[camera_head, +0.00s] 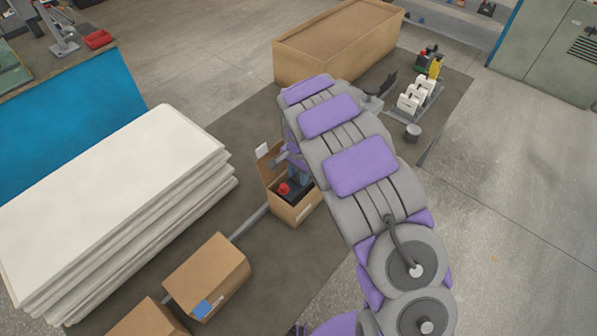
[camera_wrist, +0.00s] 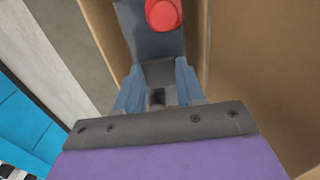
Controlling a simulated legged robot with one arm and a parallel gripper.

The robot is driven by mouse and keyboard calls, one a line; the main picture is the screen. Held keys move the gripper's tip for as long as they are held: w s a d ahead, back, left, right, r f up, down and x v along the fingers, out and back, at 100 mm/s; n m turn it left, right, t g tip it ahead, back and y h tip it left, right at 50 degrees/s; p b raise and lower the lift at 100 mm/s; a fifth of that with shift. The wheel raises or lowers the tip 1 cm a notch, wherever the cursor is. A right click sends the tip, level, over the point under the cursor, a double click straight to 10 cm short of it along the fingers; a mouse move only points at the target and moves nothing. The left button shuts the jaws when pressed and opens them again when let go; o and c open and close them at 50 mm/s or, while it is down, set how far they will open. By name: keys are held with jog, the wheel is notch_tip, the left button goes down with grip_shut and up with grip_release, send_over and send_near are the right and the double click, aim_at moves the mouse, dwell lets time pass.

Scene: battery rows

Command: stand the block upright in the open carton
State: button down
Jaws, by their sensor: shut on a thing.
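The open carton (camera_head: 290,212) stands on the dark mat in the middle of the head view, with a flap raised at its left. The dark block (camera_head: 299,187) with a red round knob is inside its opening. In the wrist view the block (camera_wrist: 148,42) shows as a dark grey face with the red knob at the top, between cardboard walls (camera_wrist: 245,70). My gripper (camera_wrist: 158,75) is shut on the block, its blue-grey fingers on either side. My arm hides part of the carton in the head view. The block's lower end is hidden, and I cannot tell whether it touches the carton floor.
Closed cartons (camera_head: 207,275) stand in a row at the front left along a grey rail. A stack of white slabs (camera_head: 110,205) lies left of them. A large brown box (camera_head: 330,45) is behind. A small fixture with white pieces (camera_head: 416,97) stands at the back right. Floor at right is clear.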

jog(key=shift+w+d+f, duration=0.1)
jog(key=shift+f, duration=0.4)
jog(key=c, duration=0.7)
grip_release()
notch_tip(320, 180, up, 13)
jog(key=p, duration=0.1)
jog(key=shift+p, duration=0.4)
jog(key=s+d+r+n, duration=0.2)
jog(key=s+d+r, duration=0.95)
jog(key=s, duration=0.25)
jog(key=s+d+n+g, duration=0.1)
jog(key=s+d+n, duration=0.1)
jog(key=s, duration=1.1)
jog(key=s+d+n, duration=0.3)
jog(key=s, duration=1)
jog(key=shift+r+n+g, duration=0.3)
jog(key=shift+r+g, duration=0.1)
jog(key=shift+r, duration=0.05)
